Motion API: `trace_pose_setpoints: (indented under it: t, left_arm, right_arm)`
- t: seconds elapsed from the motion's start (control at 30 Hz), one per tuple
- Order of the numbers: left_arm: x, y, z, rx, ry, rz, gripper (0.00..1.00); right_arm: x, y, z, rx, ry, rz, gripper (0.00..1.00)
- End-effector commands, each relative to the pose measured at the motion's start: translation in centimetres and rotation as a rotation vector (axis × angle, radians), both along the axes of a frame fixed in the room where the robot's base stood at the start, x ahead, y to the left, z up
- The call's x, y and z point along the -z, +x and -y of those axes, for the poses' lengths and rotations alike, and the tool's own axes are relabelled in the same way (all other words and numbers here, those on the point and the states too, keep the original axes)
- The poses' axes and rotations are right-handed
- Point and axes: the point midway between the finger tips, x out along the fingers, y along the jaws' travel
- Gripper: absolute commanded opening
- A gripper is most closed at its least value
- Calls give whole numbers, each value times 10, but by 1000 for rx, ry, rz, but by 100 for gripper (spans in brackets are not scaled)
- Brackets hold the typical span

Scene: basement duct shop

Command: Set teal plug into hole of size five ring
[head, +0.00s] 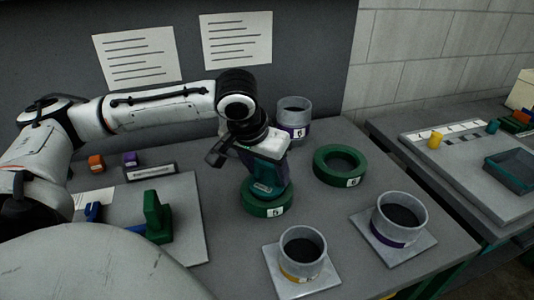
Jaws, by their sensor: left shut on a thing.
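My left gripper (268,178) points down over a green ring (257,209) near the middle of the table. It is shut on the teal plug (265,188), which shows only in part between the fingers, at the ring's hole. I cannot tell how deep the plug sits in the hole. The ring's white label is small, and its digit is hard to read. A second green ring (330,178) with a white label lies to the right, its hole empty. My right gripper is not in view.
Grey cups with dark insides stand on pale plates: one with a yellow band (302,246), one with a purple band (402,211). Another purple-banded cup (294,108) stands behind my gripper. A green upright block (157,216) is on a grey board at left. A side table (460,155) is at right.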

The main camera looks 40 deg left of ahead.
Motion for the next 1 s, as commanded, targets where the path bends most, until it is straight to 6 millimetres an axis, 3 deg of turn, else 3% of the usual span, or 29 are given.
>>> trace_pose_setpoints:
  t: [0.13,0.17,0.3,0.67,1.0]
  left_arm:
    - [-1,0,0,0,-1,1,24]
    - [-1,0,0,0,-1,1,58]
    - [-1,0,0,0,0,1,78]
    - [-5,-2,1,0,0,0,78]
    - [-64,-24,7,0,0,4,78]
  right_arm:
    - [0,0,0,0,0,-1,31]
    - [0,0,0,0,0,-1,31]
    - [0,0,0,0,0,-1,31]
    - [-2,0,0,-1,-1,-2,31]
    - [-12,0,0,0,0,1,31]
